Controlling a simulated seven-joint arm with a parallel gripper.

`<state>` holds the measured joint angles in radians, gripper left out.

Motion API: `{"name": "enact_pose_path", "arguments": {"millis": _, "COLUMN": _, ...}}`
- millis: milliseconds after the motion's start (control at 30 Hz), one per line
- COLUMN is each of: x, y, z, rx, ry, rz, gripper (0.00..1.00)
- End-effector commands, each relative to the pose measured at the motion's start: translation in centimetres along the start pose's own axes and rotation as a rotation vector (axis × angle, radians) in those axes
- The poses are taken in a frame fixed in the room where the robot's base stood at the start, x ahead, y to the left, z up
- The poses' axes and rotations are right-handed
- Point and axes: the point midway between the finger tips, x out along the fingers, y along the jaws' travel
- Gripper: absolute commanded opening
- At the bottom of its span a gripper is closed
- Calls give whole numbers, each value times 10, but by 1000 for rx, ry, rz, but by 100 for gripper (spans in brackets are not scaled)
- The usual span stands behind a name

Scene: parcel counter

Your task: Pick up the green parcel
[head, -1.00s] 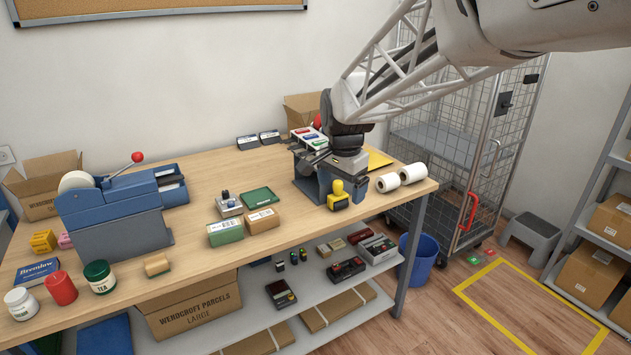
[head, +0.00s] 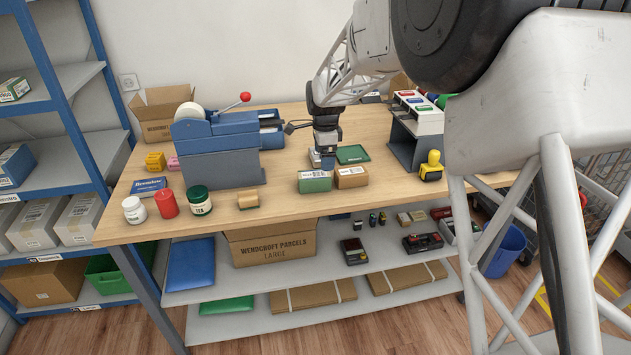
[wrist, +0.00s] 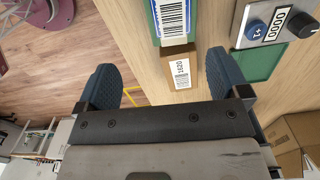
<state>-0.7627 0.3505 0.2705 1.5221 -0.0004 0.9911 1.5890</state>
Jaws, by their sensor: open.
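The green parcel (head: 314,182) is a small box with a white label on top, near the front edge of the wooden counter. In the wrist view the green parcel (wrist: 172,42) is cut off at the top, beyond the fingertips. My gripper (head: 327,163) points down just behind and above it. In the wrist view my gripper (wrist: 162,80) has its two blue fingers wide apart with nothing between the pads. The brown parcel beside the green one shows in the wrist view, between the finger directions and below them.
The brown parcel (head: 351,178) stands close at the green one's right. A tape dispenser (head: 225,166) stands to the left, a stamp rack (head: 420,117) and yellow stamp (head: 431,168) to the right. Jars stand at the front left.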

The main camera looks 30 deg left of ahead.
Motion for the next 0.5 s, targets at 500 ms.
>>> {"name": "enact_pose_path", "arguments": {"millis": 500, "x": 17, "y": -17, "z": 26, "rx": 29, "ry": 0, "rz": 7, "gripper": 94}}
